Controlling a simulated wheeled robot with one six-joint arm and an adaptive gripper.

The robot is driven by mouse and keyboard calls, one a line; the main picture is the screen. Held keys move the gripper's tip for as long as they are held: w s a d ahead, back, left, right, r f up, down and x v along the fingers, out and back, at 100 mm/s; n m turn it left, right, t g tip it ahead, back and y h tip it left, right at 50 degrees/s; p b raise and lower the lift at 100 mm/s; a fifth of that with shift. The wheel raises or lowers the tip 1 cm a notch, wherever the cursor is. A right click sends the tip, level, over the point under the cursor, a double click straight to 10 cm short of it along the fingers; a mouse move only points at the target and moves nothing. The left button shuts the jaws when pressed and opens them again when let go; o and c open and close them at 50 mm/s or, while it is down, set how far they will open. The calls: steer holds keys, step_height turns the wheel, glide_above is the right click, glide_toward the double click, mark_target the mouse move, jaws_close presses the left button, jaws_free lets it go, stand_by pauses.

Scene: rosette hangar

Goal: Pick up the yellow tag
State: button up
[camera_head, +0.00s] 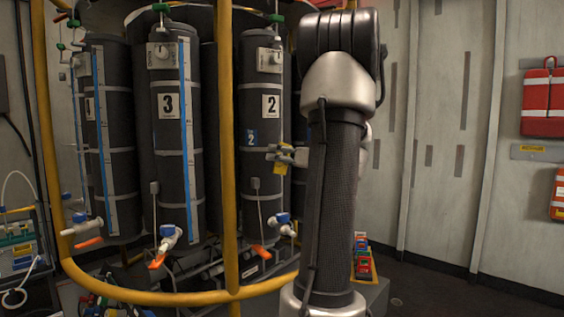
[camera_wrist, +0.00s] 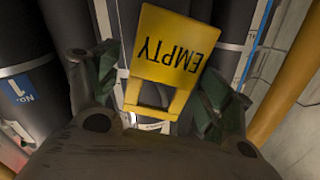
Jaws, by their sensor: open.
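The yellow tag (camera_wrist: 165,65) shows large in the wrist view, with the word EMPTY upside down and a slot in its narrower lower part. The two fingers of my gripper (camera_wrist: 160,88) stand apart on either side of that lower part. Whether either finger touches the tag I cannot tell. In the head view the yellow tag (camera_head: 281,169) appears small, just below my gripper (camera_head: 285,153), in front of the dark cylinder numbered 2 (camera_head: 262,190). What the tag hangs from is hidden.
A dark cylinder numbered 3 (camera_head: 173,130) stands to the left. A yellow rail (camera_head: 228,150) runs upright in front of the cylinders and curves along their base. Valves with orange handles (camera_head: 157,262) stick out low. The floor at right (camera_head: 450,285) looks clear.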

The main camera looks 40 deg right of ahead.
steer(key=shift+c, duration=0.2)
steer(key=c, duration=1)
steer(key=shift+r, duration=0.65)
steer(key=s+d, duration=0.1)
steer(key=s, duration=1.7)
steer(key=shift+d, duration=0.15)
